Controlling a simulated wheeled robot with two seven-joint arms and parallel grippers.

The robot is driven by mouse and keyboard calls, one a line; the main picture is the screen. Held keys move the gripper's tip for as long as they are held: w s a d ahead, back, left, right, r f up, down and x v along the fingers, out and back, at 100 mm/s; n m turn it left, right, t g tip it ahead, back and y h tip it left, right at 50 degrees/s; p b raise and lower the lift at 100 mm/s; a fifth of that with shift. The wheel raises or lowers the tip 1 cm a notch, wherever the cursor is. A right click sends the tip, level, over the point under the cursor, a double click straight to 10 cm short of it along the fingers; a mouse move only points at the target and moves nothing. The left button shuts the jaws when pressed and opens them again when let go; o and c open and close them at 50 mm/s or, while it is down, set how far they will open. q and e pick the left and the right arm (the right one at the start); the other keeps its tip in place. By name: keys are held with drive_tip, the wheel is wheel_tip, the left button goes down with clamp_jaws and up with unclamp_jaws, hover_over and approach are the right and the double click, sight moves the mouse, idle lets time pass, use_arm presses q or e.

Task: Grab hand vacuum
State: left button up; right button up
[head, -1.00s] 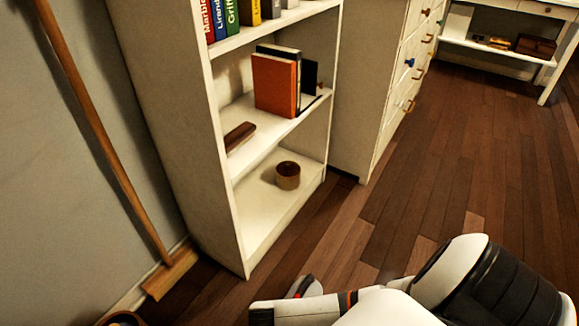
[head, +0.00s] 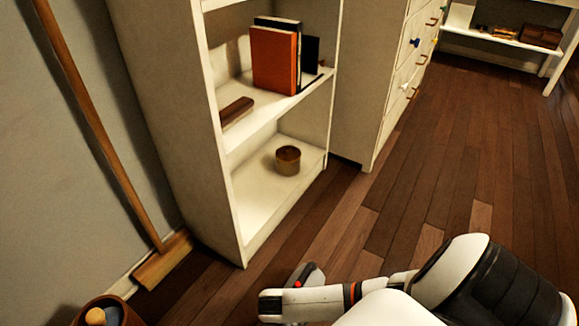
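A small grey-and-white device with a red spot, which looks like the hand vacuum (head: 314,274), lies on the wood floor in front of the bookshelf in the head view. My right arm comes in from the lower right, and its white forward end (head: 272,304) is just below and left of the device in the picture. This end overlaps the device's lower part, and I cannot tell whether they touch. The fingers cannot be made out. My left gripper is not in view.
A white bookshelf (head: 172,120) holds books (head: 274,60) and a round brown container (head: 288,160). A broom (head: 105,150) leans on the left wall. A brown bin (head: 130,313) stands at the lower left. A white drawer unit (head: 362,95) is beyond the shelf. The floor at right is clear.

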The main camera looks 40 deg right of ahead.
drive_tip(key=shift+f, duration=0.1)
drive_tip(key=c, duration=1.4)
drive_tip(key=shift+w, duration=0.1)
drive_tip(key=shift+c, duration=0.6)
